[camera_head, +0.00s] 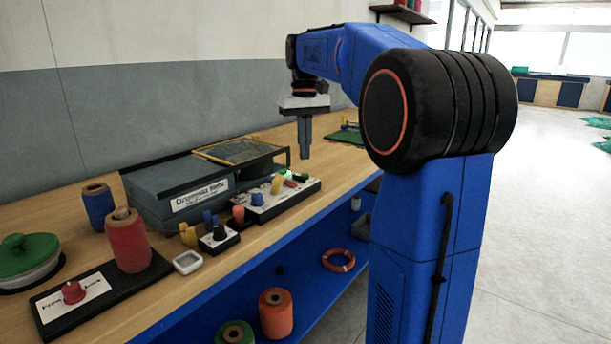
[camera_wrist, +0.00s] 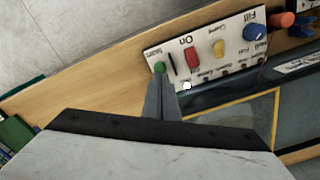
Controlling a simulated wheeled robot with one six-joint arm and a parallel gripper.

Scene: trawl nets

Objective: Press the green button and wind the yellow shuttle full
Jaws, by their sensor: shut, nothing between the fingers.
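The green button (camera_wrist: 160,68) sits at the end of a white control panel (camera_wrist: 205,59), close to my fingertips in the wrist view. In the head view the button (camera_head: 302,177) is at the panel's far end. My gripper (camera_head: 305,156) points down, shut and empty, just above that end. Its fingers (camera_wrist: 162,82) show close together in the wrist view; contact with the button cannot be told. A yellow piece (camera_wrist: 219,48) is on the panel beside a red switch (camera_wrist: 190,55). Another yellow piece (camera_head: 188,236) lies by the white dish. I cannot tell which is the shuttle.
A blue knob (camera_wrist: 257,32) is on the panel. A grey machine box (camera_head: 180,194) with a yellow-framed net (camera_head: 240,150) stands behind the panel. A red spool (camera_head: 128,242), a blue spool (camera_head: 97,206) and a white dish (camera_head: 187,262) stand left. Free floor lies right.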

